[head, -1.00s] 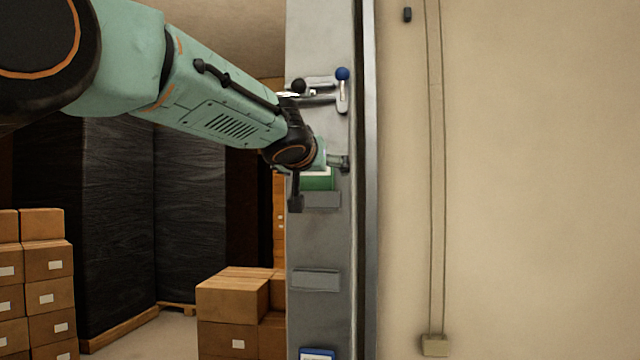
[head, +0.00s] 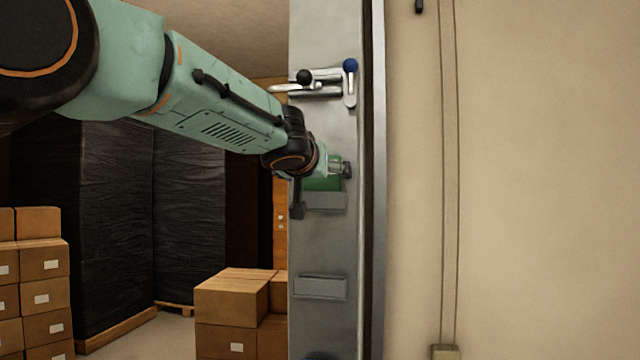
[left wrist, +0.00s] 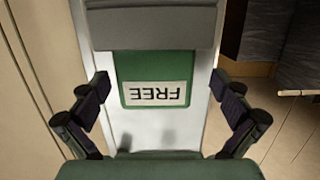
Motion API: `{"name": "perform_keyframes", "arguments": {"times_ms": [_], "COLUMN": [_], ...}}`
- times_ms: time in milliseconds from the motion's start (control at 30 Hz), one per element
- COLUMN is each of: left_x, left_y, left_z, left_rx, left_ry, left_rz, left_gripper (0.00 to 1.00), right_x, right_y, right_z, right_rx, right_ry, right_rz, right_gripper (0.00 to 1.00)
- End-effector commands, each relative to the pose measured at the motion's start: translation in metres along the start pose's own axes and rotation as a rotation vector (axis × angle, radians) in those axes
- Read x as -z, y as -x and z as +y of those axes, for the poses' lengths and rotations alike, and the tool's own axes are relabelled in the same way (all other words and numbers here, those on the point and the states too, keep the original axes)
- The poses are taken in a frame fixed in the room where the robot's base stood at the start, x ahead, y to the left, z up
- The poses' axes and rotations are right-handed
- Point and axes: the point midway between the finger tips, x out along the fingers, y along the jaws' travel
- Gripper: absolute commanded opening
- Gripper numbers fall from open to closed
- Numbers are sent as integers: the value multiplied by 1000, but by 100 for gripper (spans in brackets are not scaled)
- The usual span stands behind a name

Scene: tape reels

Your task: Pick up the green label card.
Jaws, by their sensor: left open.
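The green label card (head: 322,183) sits in a grey holder (head: 324,201) on the grey metal post. In the head view my left gripper (head: 322,188) is in front of it and hides part of it. In the left wrist view the card (left wrist: 157,68) shows a white panel reading "FREE" upside down, and the holder (left wrist: 150,27) covers one end of it. My left gripper (left wrist: 166,112) is open, with one finger on each side of the card and clear space between fingers and card. My right gripper is not in view.
The post (head: 325,245) carries a latch with black and blue knobs (head: 350,66) above and another empty grey holder (head: 320,287) below. Cardboard boxes (head: 240,300) stand at the lower left. A beige wall (head: 540,180) fills the right.

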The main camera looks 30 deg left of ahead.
Motion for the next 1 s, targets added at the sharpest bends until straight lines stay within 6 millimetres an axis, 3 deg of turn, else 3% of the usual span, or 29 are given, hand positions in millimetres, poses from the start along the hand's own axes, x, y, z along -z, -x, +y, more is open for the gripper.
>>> {"name": "perform_keyframes", "arguments": {"times_ms": [300, 900, 1000], "left_x": [0, -2, -2], "left_y": [3, 0, -1], "left_z": [0, 0, 0], "left_rx": [1, 0, 0], "left_ry": [0, 0, 0], "left_rz": [1, -4, -4], "left_gripper": [100, 49, 49], "right_x": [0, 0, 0], "right_y": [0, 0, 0], "right_z": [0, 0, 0], "right_rx": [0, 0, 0], "right_ry": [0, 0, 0], "right_rz": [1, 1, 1], "right_gripper": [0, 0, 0]}}
